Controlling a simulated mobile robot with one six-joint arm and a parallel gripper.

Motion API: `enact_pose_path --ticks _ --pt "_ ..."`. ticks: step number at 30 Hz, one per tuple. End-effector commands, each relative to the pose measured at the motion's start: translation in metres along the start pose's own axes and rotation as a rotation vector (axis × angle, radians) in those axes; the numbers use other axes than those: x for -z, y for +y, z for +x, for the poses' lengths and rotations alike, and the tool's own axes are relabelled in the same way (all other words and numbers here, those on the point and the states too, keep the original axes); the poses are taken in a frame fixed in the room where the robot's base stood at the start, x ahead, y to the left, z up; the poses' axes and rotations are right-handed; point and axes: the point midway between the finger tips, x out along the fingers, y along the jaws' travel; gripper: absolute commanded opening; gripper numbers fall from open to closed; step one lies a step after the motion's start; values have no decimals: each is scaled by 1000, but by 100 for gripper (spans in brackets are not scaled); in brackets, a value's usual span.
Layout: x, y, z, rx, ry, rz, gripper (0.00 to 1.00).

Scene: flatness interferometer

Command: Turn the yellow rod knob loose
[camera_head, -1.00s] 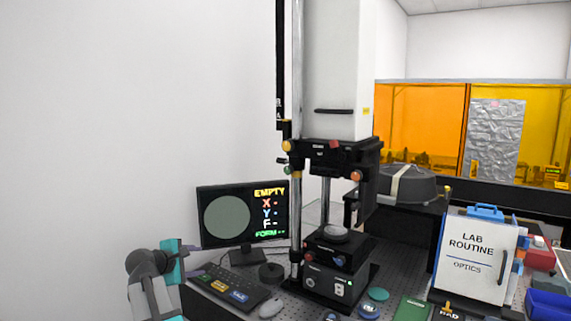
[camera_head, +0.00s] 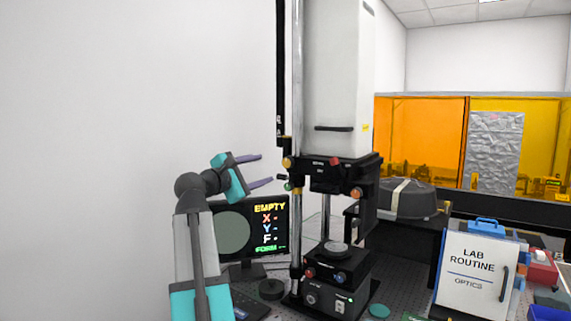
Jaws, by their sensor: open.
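The interferometer (camera_head: 336,90) is a tall white column with a black head and a chrome rod on its left. A round yellow knob (camera_head: 286,163) sits at the left end of the black head, beside the rod. A green knob (camera_head: 288,187) is just below it, and a smaller yellow piece (camera_head: 297,191) shows at the rod. I cannot tell for sure which yellow piece is the rod knob. My gripper (camera_head: 265,170) is open and empty, fingers pointing right toward the knobs. Its fingertips appear a little left of the upper yellow knob; their depth is unclear.
A monitor (camera_head: 236,235) reading EMPTY stands below my gripper, partly behind my arm. Red (camera_head: 335,161) and orange (camera_head: 357,194) knobs sit further right on the head. A white LAB ROUTINE board (camera_head: 474,276) stands at right. The wall side at left is clear.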

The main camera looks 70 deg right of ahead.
Motion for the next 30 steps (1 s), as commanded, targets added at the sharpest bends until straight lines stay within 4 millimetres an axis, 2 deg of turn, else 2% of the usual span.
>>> enact_pose_path --ticks 11,16,20,30 --pt "0 0 1 1 -1 0 51" --pt "-1 1 9 2 -1 1 51" --pt "-1 2 21 2 -1 1 51" --pt "-1 3 68 2 -1 -1 51"
